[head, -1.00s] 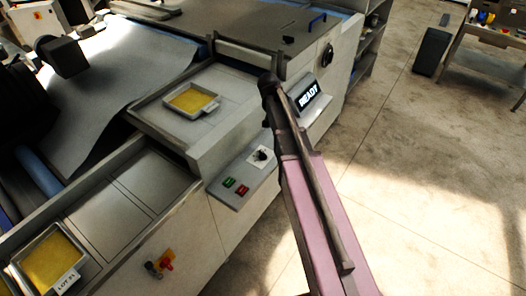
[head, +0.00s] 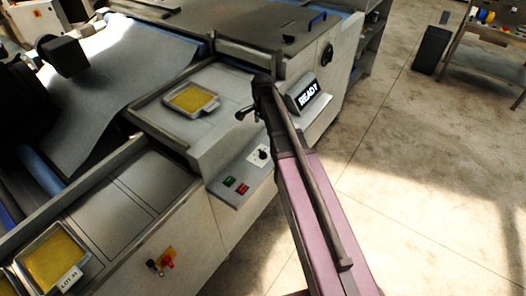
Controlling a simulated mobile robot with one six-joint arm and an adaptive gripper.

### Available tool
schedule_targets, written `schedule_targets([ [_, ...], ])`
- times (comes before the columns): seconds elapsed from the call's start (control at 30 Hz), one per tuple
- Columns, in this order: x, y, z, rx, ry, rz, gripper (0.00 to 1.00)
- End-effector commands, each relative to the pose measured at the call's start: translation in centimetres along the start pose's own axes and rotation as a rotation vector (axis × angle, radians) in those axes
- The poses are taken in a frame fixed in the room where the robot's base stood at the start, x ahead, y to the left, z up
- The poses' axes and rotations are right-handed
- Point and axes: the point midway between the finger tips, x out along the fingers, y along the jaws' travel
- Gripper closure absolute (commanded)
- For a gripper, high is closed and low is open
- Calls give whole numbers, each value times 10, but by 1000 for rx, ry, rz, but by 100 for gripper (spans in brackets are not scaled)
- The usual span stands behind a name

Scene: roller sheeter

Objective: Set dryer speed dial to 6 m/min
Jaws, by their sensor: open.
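A small black knob on a white plate (head: 262,155) sits on the sloped grey control panel beside the green and red buttons. A larger black round knob (head: 327,54) is on the machine's side above the READY display. No label or scale can be read on either, so I cannot tell which is the dryer speed dial, nor its setting. My arm comes up from the bottom with pink links. My gripper (head: 243,114) shows small and dark at its far end, open and empty, above the panel and left of the display, apart from both knobs.
The READY display (head: 307,95) stands close right of my arm. A green button (head: 229,181) and a red button (head: 242,189) are on the panel. Yellow-filled trays (head: 191,99) rest on the machine. A red and yellow switch (head: 167,258) is lower left. Floor at right is open.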

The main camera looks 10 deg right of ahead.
Motion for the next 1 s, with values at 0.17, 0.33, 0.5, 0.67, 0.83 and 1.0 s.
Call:
schedule_targets([
  [0.17, 3, 0, 0, -1, 1, 0, 0],
  [0.33, 10, 0, 0, -1, 1, 0, 0],
  [0.5, 21, 0, 0, -1, 1, 0, 0],
  [0.67, 34, 0, 0, -1, 1, 0, 0],
  [0.83, 47, 0, 0, -1, 1, 0, 0],
  [1.0, 60, 0, 0, -1, 1, 0, 0],
])
